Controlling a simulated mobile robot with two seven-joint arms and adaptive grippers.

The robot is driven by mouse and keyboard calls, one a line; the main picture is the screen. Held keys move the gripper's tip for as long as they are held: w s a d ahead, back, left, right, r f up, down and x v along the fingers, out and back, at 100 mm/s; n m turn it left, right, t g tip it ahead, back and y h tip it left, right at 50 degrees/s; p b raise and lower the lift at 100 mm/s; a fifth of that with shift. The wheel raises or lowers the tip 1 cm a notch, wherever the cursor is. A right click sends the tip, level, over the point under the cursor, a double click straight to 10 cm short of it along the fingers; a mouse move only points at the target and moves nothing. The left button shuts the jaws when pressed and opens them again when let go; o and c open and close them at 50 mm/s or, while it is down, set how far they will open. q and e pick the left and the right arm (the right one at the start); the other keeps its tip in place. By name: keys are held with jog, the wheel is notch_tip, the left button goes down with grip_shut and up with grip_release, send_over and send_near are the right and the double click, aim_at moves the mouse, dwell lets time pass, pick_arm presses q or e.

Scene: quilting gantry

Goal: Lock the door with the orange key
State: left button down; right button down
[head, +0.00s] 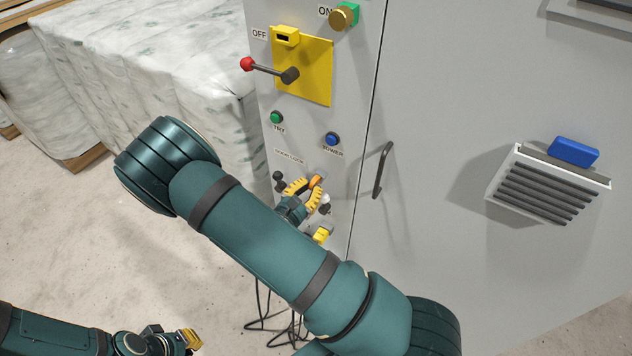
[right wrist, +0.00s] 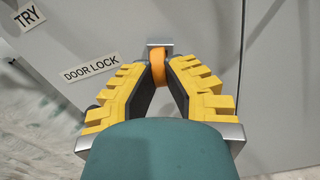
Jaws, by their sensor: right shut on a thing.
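The orange key (head: 316,181) is between the yellow fingers of my right gripper (head: 308,188), which is shut on it at the cabinet's control panel. In the right wrist view the orange key (right wrist: 158,72) shows between the fingertips of the right gripper (right wrist: 158,82), up against a grey metal lock piece (right wrist: 160,44) beside the DOOR LOCK label (right wrist: 90,68). The fingers hide how deep the key sits. The cabinet door (head: 440,120) looks closed, with a dark handle (head: 382,170). My left gripper (head: 188,341) is low at the left, away from the panel; its opening is unclear.
Above the lock are a yellow switch plate (head: 318,72) with a red-tipped lever (head: 262,67), a green TRY button (head: 277,117) and a blue POWER button (head: 332,139). A vent box (head: 535,190) juts from the door. Wrapped quilted material (head: 150,60) stands at the left.

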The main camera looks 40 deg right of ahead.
jog(key=shift+r+n+p, duration=0.15)
jog(key=shift+n+p, duration=0.95)
jog(key=shift+n, duration=0.1)
jog(key=c, duration=1.4)
grip_release()
jog(key=o, duration=0.4)
jog(key=shift+d, duration=0.1)
